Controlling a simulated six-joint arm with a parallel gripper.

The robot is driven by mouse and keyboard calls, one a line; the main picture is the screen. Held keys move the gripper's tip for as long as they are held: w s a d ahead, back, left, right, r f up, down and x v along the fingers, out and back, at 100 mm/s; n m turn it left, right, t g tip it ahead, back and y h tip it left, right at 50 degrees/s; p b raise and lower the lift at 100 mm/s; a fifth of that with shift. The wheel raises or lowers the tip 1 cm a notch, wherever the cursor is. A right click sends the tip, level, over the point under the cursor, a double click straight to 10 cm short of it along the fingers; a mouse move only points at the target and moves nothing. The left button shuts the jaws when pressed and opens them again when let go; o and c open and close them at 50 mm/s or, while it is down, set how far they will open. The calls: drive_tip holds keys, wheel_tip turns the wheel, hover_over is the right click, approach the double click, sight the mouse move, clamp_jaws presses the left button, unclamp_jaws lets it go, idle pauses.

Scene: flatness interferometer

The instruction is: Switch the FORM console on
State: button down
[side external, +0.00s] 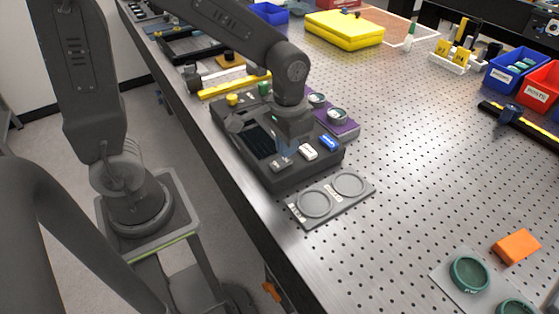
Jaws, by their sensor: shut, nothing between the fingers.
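The console (310,178) is a dark grey box near the left edge of the perforated table. Labels are too small to read. My gripper (286,150) is shut and empty, pointing down over the console's front part, close to the dark switch-like part. I cannot tell whether it touches. My arm hides part of the console's top.
A grey plate with two round recesses (332,199) lies in front. A purple tray with round parts (345,130) stands right behind. A yellow bar (234,85) lies beyond. An orange block (517,246) and green-ringed holders (470,273) sit front right. The table's middle is clear.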

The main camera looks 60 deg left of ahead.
sight(284, 160)
drive_tip(key=shift+f, duration=0.95)
idle(0.4)
drive_tip(key=shift+r, duration=3.5)
drive_tip(key=shift+r, duration=0.1)
drive_tip(key=shift+s+a+r, duration=0.1)
drive_tip(key=shift+s+r, duration=0.1)
drive_tip(key=shift+s, duration=0.05)
drive_tip(key=s+a+r+t, duration=0.3)
drive_tip(key=s+r+t, duration=0.2)
drive_tip(key=s, duration=0.4)
drive_tip(key=shift+r+t, duration=0.3)
